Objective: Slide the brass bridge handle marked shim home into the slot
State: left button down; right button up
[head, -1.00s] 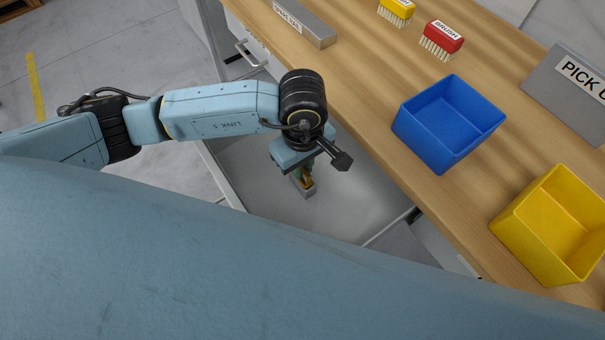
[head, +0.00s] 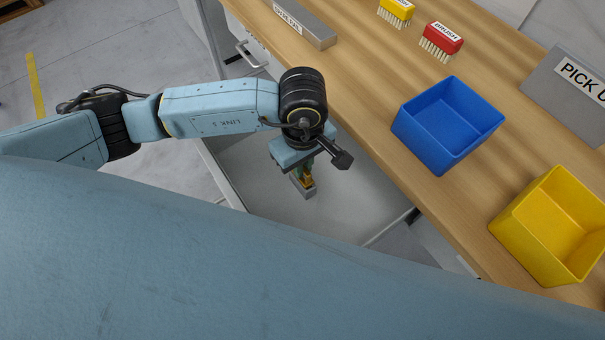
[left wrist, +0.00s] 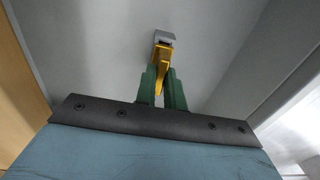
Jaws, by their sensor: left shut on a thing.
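My left gripper (head: 306,168) reaches down into the open drawer (head: 255,185) below the bench top. Its green fingers (left wrist: 162,92) are shut on the brass handle (left wrist: 162,66), which also shows as a small brass patch in the head view (head: 306,182). The far end of the brass handle meets a small grey block (left wrist: 163,37) on the drawer floor; the block also shows in the head view (head: 306,193). I cannot tell how deep the handle sits in the block. No slot or marking on the handle is readable. My right gripper is not in view.
The bench top (head: 365,110) edge runs close beside my left wrist. The drawer floor around the grey block is clear.

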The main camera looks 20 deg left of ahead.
pick_arm(q)
jog(key=shift+r, duration=0.25)
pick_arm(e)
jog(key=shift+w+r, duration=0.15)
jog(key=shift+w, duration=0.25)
pick_arm(q)
jog(key=shift+r, duration=0.15)
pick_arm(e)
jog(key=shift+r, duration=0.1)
